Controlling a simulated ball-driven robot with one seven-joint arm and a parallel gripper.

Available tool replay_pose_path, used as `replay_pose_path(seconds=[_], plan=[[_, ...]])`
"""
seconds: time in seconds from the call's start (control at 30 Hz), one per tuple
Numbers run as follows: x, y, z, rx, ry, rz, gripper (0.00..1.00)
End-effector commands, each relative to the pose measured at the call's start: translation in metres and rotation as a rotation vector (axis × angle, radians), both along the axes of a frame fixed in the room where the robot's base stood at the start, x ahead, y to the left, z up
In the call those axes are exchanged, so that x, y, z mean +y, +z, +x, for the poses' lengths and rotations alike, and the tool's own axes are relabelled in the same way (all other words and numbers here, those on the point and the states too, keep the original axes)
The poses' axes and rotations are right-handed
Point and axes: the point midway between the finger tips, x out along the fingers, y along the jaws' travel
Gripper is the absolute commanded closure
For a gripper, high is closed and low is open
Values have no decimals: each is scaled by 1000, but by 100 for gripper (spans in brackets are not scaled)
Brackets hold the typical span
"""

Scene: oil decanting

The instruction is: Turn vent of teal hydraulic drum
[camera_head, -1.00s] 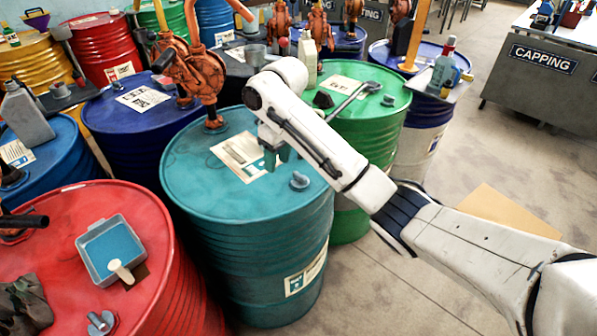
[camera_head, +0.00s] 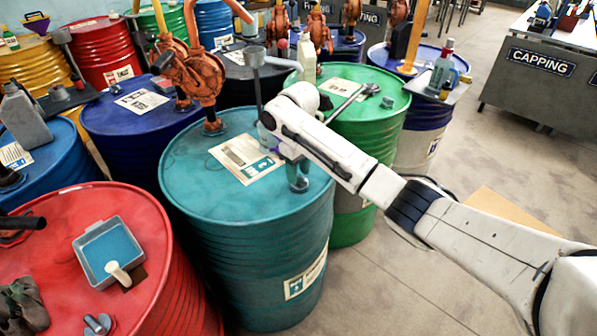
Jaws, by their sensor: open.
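The teal drum (camera_head: 200,190) stands upright in the middle, with a paper sheet (camera_head: 245,158) on its lid and a label on its side. Its small vent (camera_head: 299,184) sits near the right edge of the lid. My gripper (camera_head: 298,178) points down at the vent from above, with its fingers open around or just beside it. The fingers overlap the vent in the picture and partly hide it. I cannot tell whether they touch it.
An orange hand pump (camera_head: 195,72) rises from the teal drum's back left. A green drum (camera_head: 372,125) stands close behind right, and a red drum (camera_head: 70,215) with a grey tray (camera_head: 85,262) at front left. Concrete floor is free at right.

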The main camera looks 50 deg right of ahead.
Motion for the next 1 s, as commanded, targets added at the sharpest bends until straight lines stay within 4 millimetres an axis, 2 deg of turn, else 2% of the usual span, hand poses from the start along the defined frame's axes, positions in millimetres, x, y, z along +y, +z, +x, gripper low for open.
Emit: replay_pose_path(seconds=[0.13,0.4,0.83,1.0], plan=[[0,-8,0,0,-1,0,57],[0,-9,0,-1,0,0,57],[0,-9,0,-1,0,0,98],[0,-9,0,-1,1,0,100]])
